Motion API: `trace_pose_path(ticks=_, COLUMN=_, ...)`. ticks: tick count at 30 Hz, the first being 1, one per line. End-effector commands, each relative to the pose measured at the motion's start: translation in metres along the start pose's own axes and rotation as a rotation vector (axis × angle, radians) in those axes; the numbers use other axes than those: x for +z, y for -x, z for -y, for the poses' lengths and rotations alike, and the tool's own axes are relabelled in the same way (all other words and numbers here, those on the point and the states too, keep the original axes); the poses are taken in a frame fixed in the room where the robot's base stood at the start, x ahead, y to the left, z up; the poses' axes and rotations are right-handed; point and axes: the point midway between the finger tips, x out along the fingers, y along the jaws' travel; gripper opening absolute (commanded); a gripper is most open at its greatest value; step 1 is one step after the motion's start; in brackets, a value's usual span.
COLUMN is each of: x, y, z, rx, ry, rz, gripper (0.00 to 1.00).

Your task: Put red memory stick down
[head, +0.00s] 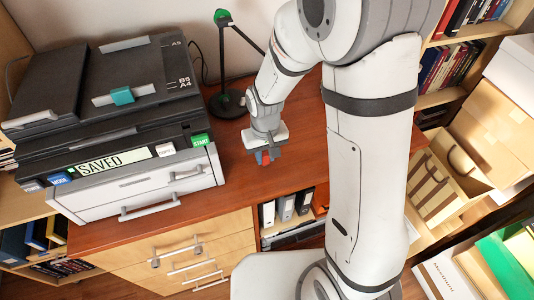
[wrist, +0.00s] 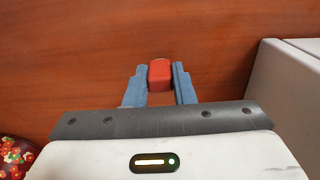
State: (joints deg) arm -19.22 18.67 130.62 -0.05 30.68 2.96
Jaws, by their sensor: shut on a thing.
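The red memory stick (wrist: 160,72) is held between the two blue-grey fingers of my gripper (wrist: 160,82) in the wrist view. In the head view the red stick (head: 265,158) shows at the tip of my gripper (head: 265,154), over the reddish-brown wooden desk top (head: 245,185). My gripper is to the right of the printer and in front of the lamp base. I cannot tell whether the stick touches the desk or is a little above it.
A printer (head: 120,120) with a "SAVED" display stands left of my gripper. A black lamp (head: 228,100) with a green top stands behind it. A flowered thing (wrist: 14,158) is at the wrist view's lower left. Bare desk lies in front of my gripper.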

Motion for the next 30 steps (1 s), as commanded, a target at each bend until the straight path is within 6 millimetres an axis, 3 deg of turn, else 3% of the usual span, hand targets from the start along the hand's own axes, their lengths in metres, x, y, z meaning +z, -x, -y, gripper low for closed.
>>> trace_pose_path(ticks=9, x=0.0, y=-0.001, z=0.0, rx=0.0, ry=-0.001, rz=0.0, gripper=0.45)
trace_pose_path(ticks=19, x=-0.001, y=0.006, z=-0.001, rx=0.0, ry=-0.002, rz=-0.002, gripper=0.45)
trace_pose_path(ticks=30, x=-0.001, y=0.081, z=-0.001, rx=0.0, ry=-0.002, rz=-0.006, gripper=0.45)
